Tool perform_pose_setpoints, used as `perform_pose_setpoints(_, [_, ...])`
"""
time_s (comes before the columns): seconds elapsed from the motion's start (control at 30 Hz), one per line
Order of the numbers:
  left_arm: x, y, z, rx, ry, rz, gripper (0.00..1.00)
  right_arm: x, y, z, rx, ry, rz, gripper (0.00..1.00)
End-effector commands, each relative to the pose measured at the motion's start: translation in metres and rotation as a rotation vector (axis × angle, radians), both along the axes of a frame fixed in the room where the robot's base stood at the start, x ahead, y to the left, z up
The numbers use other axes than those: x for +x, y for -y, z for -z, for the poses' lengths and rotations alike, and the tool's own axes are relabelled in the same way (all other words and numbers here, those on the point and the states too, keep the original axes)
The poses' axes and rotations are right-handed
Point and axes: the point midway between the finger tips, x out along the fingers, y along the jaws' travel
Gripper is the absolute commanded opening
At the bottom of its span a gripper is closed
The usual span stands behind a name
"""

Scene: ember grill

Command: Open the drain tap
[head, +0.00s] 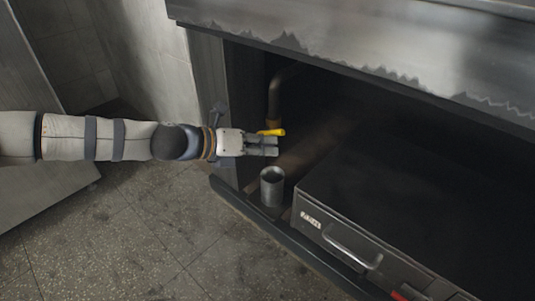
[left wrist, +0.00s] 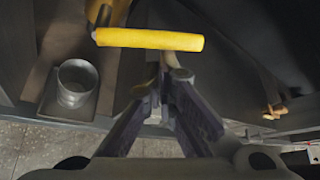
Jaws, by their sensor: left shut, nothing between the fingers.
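The drain tap is a brass-coloured fitting (head: 274,122) on a down-turned pipe inside the dark recess under the grill. Its yellow lever (head: 270,132) lies roughly crosswise, partly behind my gripper in the head view. In the left wrist view the lever (left wrist: 150,39) runs left to right just beyond the fingertips. My left gripper (head: 276,145) is shut and empty, close to the lever; I cannot tell whether it touches it. The fingertips also show in the left wrist view (left wrist: 168,75). My right gripper is in neither view.
A grey metal can (head: 272,186) stands open below the tap; it also shows in the left wrist view (left wrist: 77,82). A dark metal drawer box (head: 340,215) with a handle is to its right. The steel grill front (head: 370,45) overhangs the recess. Tiled floor (head: 130,235) is clear at left.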

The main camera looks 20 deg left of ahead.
Motion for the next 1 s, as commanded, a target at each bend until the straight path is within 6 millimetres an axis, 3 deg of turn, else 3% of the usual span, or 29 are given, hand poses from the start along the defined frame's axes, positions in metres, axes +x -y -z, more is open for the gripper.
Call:
perform_pose_setpoints(0.43, [0.005,-0.01,-0.023,-0.395,-0.14,-0.003,0.0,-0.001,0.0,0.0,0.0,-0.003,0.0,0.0])
perform_pose_setpoints(1.0, [0.01,-0.027,-0.035,-0.818,-0.296,-0.002,0.0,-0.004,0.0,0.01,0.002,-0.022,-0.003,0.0])
